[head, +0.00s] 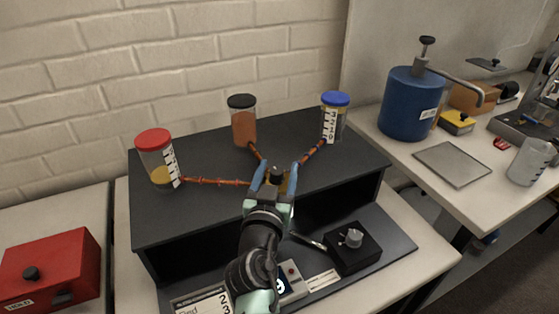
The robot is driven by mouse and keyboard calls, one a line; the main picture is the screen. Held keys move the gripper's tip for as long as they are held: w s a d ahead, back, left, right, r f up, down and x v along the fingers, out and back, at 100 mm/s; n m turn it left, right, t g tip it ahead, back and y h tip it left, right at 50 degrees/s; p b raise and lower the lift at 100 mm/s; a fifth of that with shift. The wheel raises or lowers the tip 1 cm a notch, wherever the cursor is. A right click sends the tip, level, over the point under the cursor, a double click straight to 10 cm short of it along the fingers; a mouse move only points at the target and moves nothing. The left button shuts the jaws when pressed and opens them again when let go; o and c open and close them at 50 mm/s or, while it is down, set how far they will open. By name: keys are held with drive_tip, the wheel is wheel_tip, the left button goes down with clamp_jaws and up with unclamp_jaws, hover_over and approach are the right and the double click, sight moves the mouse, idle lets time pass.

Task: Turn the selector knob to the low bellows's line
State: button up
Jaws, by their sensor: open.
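Three clear canisters stand on the black shelf top (210,215). The red-lidded one (157,158) at left shows a little yellow at its bottom. The black-lidded one (243,122) at the back looks orange nearly to the lid. The blue-lidded one (334,119) at right has a scale strip; its level is hard to read. Orange-brown lines run from them to a dark and yellow hub (277,178), apparently the selector knob. My gripper (275,177) is open, its blue fingers on either side of this hub; contact cannot be told. My gripper partly hides the hub.
On the lower shelf is a black box with a silver knob (350,238), right of my arm. A small panel (291,278) and a numbered card (205,303) lie near my arm. A red box (50,270) stands left, a blue tank (409,104) right.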

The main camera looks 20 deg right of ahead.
drive_tip(key=shift+x, duration=1.4)
clamp_jaws()
